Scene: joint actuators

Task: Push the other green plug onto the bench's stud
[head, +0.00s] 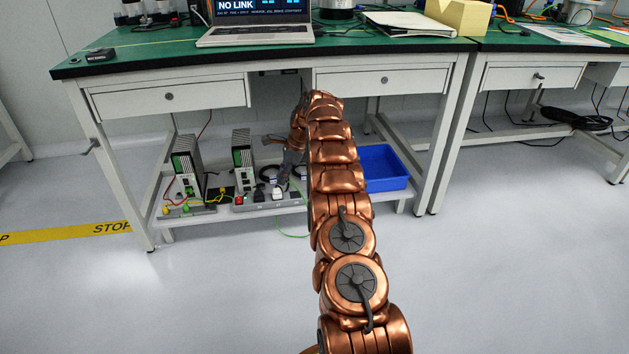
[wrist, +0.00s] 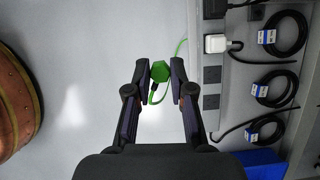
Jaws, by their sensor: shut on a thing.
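A green plug (wrist: 160,72) with a hexagonal-looking face sits between the fingertips of my gripper (wrist: 161,78), which is shut on it. A thin green cable (wrist: 181,45) runs from the plug toward the outlet strip. In the head view my gripper (head: 286,170) is low under the bench, by the shelf's front, and the plug itself cannot be made out there. A loop of green cable (head: 285,233) hangs below the shelf edge. Small green and yellow connectors (head: 184,208) show at the left unit on the shelf. I cannot make out the bench's stud in either view.
The shelf under the bench (head: 150,70) carries two grey-and-green units (head: 243,160), an outlet strip (wrist: 212,100) with a white plug (wrist: 215,43), coiled black cables (wrist: 288,35) and a blue bin (head: 385,168). A table leg (head: 443,135) stands right. Floor in front is clear.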

